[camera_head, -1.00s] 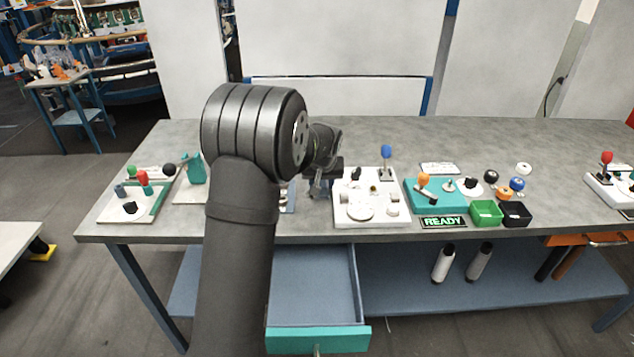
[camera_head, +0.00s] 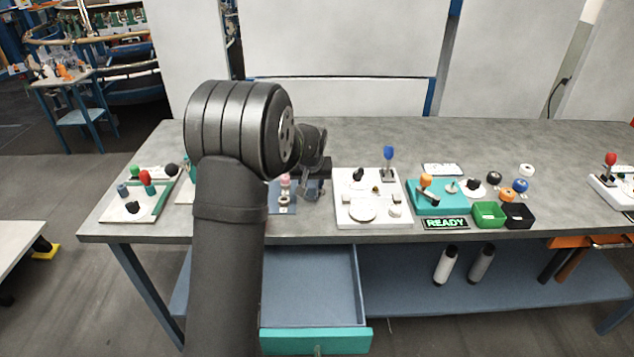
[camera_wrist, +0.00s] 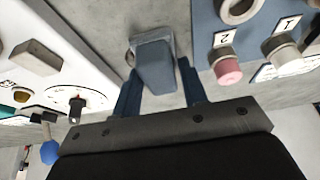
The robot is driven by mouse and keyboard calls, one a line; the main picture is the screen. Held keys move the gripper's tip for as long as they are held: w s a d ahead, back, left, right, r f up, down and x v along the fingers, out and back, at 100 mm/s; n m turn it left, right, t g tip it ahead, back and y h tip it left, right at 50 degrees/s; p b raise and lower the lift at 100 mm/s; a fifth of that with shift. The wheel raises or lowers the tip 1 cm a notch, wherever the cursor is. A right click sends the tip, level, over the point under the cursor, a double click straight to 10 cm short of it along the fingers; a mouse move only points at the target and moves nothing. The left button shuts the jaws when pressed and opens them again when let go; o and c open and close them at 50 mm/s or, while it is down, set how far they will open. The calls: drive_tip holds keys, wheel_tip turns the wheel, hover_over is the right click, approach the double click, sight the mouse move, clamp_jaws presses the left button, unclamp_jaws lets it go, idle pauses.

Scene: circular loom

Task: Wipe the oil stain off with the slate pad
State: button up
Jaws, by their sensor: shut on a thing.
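The slate pad (camera_wrist: 152,62), a blue-grey block, sits between the fingers of my gripper (camera_wrist: 158,78) in the wrist view. My gripper is shut on it. The pad is over a strip of grey bench between a white panel and a blue-grey panel; I cannot tell whether it touches the surface. In the head view my gripper (camera_head: 310,190) is over the bench, left of the white panel, and the pad is too small to make out. I see no oil stain in either view; my arm covers part of the bench.
The white panel (camera_head: 348,215) with knobs and a blue-topped lever is right of my gripper. The blue-grey panel (camera_head: 276,207) with a pink knob is on its left. A teal box (camera_head: 437,208) and small bins stand farther right. An open drawer (camera_head: 312,300) juts out below.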

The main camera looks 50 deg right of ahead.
drive_tip(key=shift+w+a+f, duration=0.1)
drive_tip(key=shift+w+a, duration=0.7)
drive_tip(key=shift+w, duration=0.05)
drive_tip(key=shift+w+f, duration=0.1)
drive_tip(key=shift+f, duration=0.05)
drive_tip(key=shift+c, duration=0.7)
drive_tip(key=shift+s+d, duration=1.3)
drive_tip(key=shift+d, duration=0.1)
drive_tip(key=shift+s+d, duration=1.35)
drive_tip(key=shift+w+a, duration=1.15)
drive_tip(key=shift+w, duration=0.05)
drive_tip(key=shift+w+a, duration=1.55)
drive_tip(key=shift+a, duration=0.05)
